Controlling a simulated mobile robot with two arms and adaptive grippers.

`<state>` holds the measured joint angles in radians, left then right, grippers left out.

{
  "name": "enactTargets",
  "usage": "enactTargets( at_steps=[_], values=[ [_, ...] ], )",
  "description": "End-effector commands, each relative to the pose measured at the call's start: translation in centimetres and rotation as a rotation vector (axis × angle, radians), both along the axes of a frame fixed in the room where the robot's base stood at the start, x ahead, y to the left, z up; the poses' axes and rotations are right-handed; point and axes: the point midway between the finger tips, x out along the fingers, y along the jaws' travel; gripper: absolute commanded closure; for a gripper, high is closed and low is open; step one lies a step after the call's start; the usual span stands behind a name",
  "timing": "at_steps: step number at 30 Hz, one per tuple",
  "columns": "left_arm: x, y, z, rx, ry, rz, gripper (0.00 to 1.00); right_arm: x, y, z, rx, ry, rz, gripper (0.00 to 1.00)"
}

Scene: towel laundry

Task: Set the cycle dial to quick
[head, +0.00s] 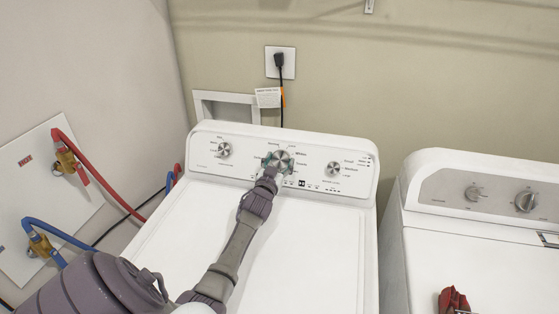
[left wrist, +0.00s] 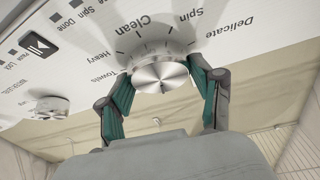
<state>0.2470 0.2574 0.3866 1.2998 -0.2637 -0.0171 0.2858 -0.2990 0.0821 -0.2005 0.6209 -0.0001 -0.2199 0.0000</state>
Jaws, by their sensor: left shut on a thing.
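The cycle dial (head: 281,157) is the middle silver knob on the white washer's control panel. In the left wrist view the round dial (left wrist: 160,72) has printed labels around it, among them Clean, Spin, Heavy, Towels and Delicate. No Quick label can be read. A small dark mark shows on the dial's face, but I cannot tell for sure which setting it points to. My left gripper (head: 277,162) reaches up over the washer lid. Its teal fingers are shut on the dial's two sides. My right gripper is in neither view.
The washer panel has a left knob (head: 224,150) and a right knob (head: 333,169). A second white machine (head: 480,235) stands at the right, with a red item (head: 453,300) on top. Red and blue hoses run at the left wall. A power cord (head: 281,95) hangs behind the washer.

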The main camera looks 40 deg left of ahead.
Motion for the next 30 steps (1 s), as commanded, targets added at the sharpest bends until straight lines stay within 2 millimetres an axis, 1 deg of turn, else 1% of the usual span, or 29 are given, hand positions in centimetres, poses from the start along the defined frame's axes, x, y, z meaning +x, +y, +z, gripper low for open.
enactTargets(
  at_steps=[9,22,23,24,27,30],
  values=[
    [0.01,0.11,0.16,0.074,0.038,-0.039,0.69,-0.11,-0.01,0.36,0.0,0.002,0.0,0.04],
    [0.03,0.08,0.18,0.079,0.04,-0.043,0.69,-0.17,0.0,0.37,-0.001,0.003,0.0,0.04],
    [0.03,0.08,0.18,0.079,0.04,-0.043,0.31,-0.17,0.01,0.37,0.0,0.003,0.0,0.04],
    [0.03,0.08,0.18,0.079,0.04,-0.043,0.24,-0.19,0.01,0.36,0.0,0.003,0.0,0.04],
    [0.02,0.08,0.15,0.079,0.04,-0.043,0.09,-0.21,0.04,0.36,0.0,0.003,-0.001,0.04],
    [0.01,0.07,0.12,0.079,0.041,-0.043,0.09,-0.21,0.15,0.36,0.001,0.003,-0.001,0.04]
  ],
)
